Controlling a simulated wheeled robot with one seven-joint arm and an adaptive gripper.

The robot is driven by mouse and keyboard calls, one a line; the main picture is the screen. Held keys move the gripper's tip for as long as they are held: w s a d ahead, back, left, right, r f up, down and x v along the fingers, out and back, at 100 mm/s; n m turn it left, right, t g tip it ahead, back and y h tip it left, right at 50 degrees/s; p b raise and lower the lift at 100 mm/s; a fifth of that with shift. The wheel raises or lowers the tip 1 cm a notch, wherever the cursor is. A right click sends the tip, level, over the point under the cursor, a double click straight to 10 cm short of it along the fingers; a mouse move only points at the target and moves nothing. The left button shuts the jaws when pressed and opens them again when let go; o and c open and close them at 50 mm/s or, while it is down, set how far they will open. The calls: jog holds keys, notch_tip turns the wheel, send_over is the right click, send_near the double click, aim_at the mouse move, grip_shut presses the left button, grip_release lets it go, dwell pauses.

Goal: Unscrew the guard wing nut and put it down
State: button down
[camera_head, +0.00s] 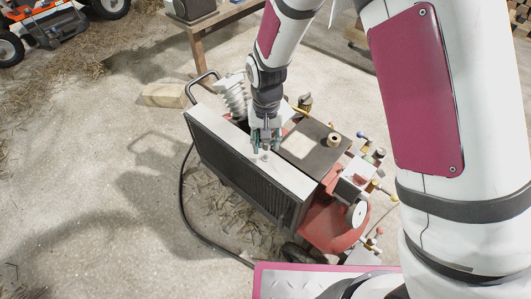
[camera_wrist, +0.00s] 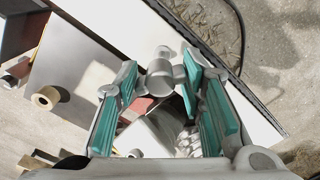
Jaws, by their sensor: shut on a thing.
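The grey metal wing nut (camera_wrist: 161,82) sits between my fingertips in the wrist view, over the pale top strip of the guard. My gripper (camera_wrist: 160,72) has teal pads and is shut on the wing nut. In the head view my gripper (camera_head: 265,143) points down at the guard's top, and the nut is mostly hidden by the fingers. The guard (camera_head: 237,161) has a dark ribbed front and a pale top, and stands on the compressor. Whether the nut is still on its thread cannot be told.
A tan ring (camera_head: 334,139) lies on the dark flat plate right of my gripper. Red machine parts, gauges and valves crowd the right side. A wooden block (camera_head: 164,95) lies on the floor behind left. A black hose (camera_head: 184,205) runs along the floor. The left floor is mostly clear.

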jog(key=s+d+p, duration=0.3)
jog(key=s, duration=0.7)
jog(key=shift+s, duration=0.3)
dwell(1.2)
dwell(0.5)
